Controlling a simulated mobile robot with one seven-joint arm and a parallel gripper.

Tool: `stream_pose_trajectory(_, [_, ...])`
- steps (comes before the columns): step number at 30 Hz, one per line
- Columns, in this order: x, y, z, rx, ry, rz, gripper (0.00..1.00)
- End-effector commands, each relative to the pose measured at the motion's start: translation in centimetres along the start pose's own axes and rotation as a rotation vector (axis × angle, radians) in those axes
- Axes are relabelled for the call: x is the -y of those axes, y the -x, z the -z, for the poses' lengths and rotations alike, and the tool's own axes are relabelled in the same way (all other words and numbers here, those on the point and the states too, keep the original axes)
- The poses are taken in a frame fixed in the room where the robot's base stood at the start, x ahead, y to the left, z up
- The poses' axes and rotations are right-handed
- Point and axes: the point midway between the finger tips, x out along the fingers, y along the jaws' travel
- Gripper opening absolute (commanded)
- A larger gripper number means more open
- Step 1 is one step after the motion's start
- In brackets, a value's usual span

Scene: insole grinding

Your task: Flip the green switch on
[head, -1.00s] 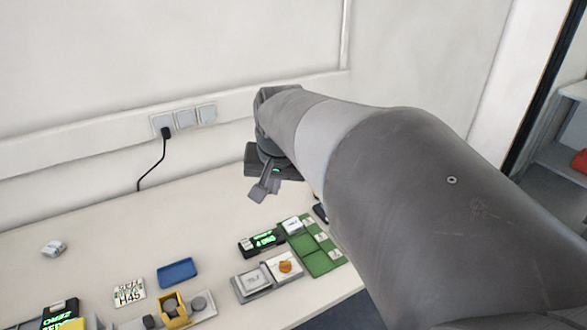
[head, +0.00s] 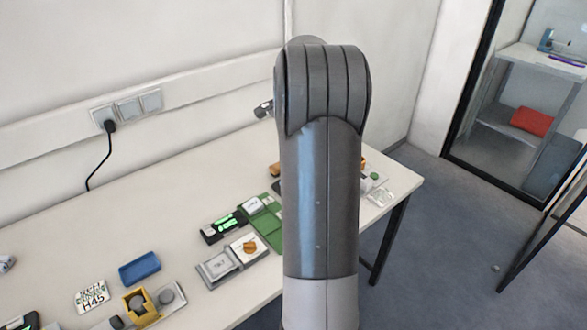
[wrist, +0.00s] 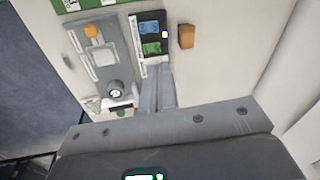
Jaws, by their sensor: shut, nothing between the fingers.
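In the wrist view, a black panel (wrist: 148,38) carries a blue part and, below it, a green part (wrist: 152,48) that looks like the green switch; its on or off position cannot be told. My gripper (wrist: 158,72) is shut and empty. Its grey fingertips show just below the black panel, close to the green part in the picture; I cannot tell whether they touch. In the head view, my arm hides most of the right part of the table, the panel and my fingers.
A grey unit (wrist: 108,66) with an orange knob, a silver button and a dark knob stands left of the panel in the wrist view. An orange-brown block (wrist: 186,36) lies right of it. In the head view, a blue tray (head: 140,269) and a green board (head: 268,226) lie on the white table (head: 150,205).

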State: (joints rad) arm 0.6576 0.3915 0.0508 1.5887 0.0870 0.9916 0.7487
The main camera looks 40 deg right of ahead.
Motion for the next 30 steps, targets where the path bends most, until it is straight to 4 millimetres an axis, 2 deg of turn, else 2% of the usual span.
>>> stream_pose_trajectory(1, [-0.3, -1.1, 1.4, 0.007, -0.04, -0.006, 0.0])
stream_pose_trajectory(3, [-0.6, -2.1, 2.9, 0.012, -0.083, -0.009, 0.0])
stream_pose_trajectory(9, [-1.3, -3.9, 5.3, 0.023, -0.159, -0.016, 0.0])
stream_pose_trajectory(23, [-1.4, -4.3, 5.6, 0.025, -0.171, -0.017, 0.0])
stream_pose_trajectory(26, [-1.5, -5.0, 5.6, 0.026, -0.171, -0.019, 0.0])
stream_pose_trajectory(30, [-1.6, -7.2, 5.5, 0.028, -0.172, -0.02, 0.0])
